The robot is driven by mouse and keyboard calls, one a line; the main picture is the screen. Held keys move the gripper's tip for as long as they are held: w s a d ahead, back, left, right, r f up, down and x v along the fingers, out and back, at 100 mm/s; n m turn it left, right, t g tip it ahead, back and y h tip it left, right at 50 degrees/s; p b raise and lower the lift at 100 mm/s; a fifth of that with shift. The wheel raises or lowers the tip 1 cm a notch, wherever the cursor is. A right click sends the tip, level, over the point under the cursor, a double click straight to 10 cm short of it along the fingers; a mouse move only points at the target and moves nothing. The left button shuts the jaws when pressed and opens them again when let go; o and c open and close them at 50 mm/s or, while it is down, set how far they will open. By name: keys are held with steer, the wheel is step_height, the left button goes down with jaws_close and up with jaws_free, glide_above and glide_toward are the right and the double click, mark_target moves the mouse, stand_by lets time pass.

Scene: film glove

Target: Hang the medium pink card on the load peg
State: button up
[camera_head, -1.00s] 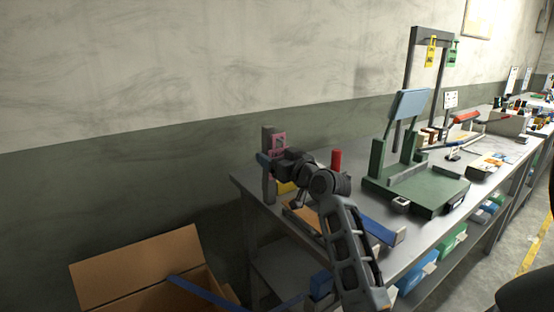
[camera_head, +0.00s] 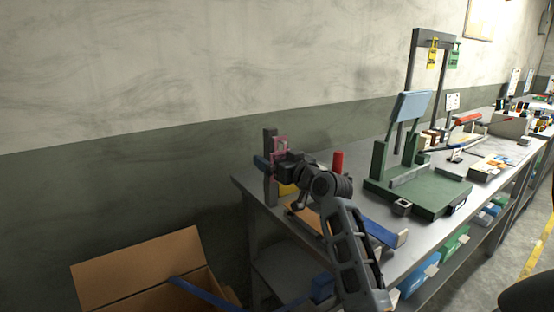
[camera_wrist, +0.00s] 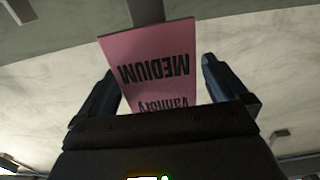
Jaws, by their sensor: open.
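The pink card (camera_wrist: 160,62) reads MEDIUM, upside down in the wrist view. It lies between the two spread fingers of my gripper (camera_wrist: 160,88), with visible gaps on both sides, and its lower part goes behind the gripper body. A dark post (camera_wrist: 145,10) shows behind its top edge. In the head view the pink card (camera_head: 280,144) is beside the upright dark post (camera_head: 270,138) at the bench's near left end. My gripper (camera_head: 268,163) is at the card, partly hiding it. I cannot tell which peg is the load peg, or whether the card hangs on one.
A green fixture (camera_head: 420,190) with a light blue panel stands on the grey bench (camera_head: 330,190). Behind it, a tall frame (camera_head: 413,75) carries a yellow card (camera_head: 433,55) and a green card (camera_head: 453,55). A red cylinder (camera_head: 338,162) stands near my wrist. An open carton (camera_head: 140,262) is at lower left.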

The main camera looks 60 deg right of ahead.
steer(key=b+v, duration=0.1)
steer(key=v, duration=0.7)
steer(key=shift+b, duration=0.3)
